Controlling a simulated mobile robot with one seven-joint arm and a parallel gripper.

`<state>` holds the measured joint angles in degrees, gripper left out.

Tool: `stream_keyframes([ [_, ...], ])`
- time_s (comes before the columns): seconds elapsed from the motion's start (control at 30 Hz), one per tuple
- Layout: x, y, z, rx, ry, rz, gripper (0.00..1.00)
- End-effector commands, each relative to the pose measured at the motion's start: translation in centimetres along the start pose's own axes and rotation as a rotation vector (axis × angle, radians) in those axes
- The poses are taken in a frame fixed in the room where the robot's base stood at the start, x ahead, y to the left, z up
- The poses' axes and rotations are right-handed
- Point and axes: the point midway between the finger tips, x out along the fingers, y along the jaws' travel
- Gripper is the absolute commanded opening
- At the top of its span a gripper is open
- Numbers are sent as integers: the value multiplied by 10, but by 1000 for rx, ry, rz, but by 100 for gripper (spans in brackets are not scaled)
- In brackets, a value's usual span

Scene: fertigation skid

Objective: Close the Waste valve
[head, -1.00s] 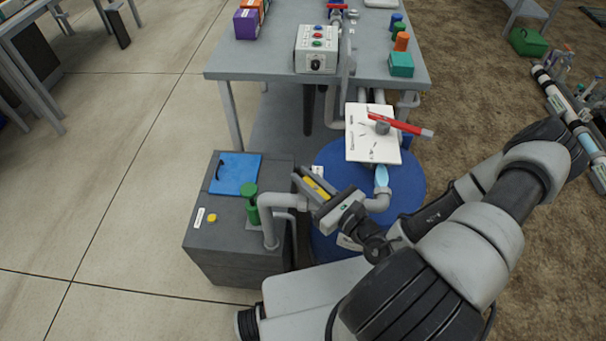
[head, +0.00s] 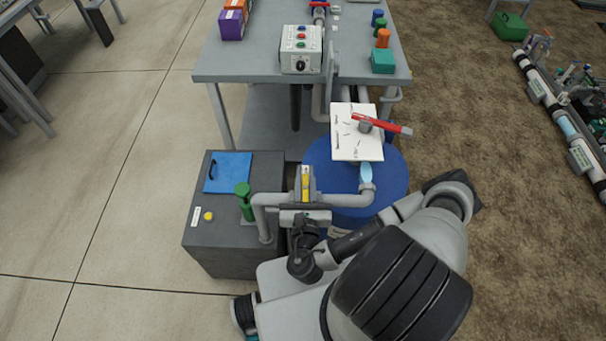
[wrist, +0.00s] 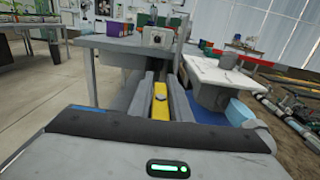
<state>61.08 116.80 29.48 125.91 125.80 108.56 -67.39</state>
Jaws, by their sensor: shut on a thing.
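A yellow valve handle (head: 305,187) sits on the grey pipe (head: 341,200) between the grey tank and the blue drum. My gripper (head: 305,181) is shut on this handle, with one finger on each side. The handle points away from me, roughly square across the pipe. In the wrist view the yellow handle (wrist: 160,101) shows between the two fingers of my gripper (wrist: 162,88). The valve body is mostly hidden by my gripper. I cannot read a label naming this valve as Waste.
A red-handled valve (head: 381,123) stands over a white board (head: 346,148) above the blue drum (head: 390,198). A green valve (head: 244,199) stands on the grey tank (head: 207,246) at left. The table with a button box (head: 301,60) lies beyond. Open floor is at left.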

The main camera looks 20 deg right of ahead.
Motion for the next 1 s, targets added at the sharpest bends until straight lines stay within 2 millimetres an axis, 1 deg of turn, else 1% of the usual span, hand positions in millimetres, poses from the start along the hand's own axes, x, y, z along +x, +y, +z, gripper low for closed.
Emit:
stream_keyframes([
  [0.3, 0, -2, 0, 1, 0, -56, 0],
  [0.67, 0, -2, 1, 1, -2, -59, 0],
  [0.7, 0, -2, 1, 1, -2, -58, 24],
  [0.77, 0, -2, 1, 1, -2, -58, 33],
  [1.0, 0, -2, 0, 1, -2, -57, 33],
])
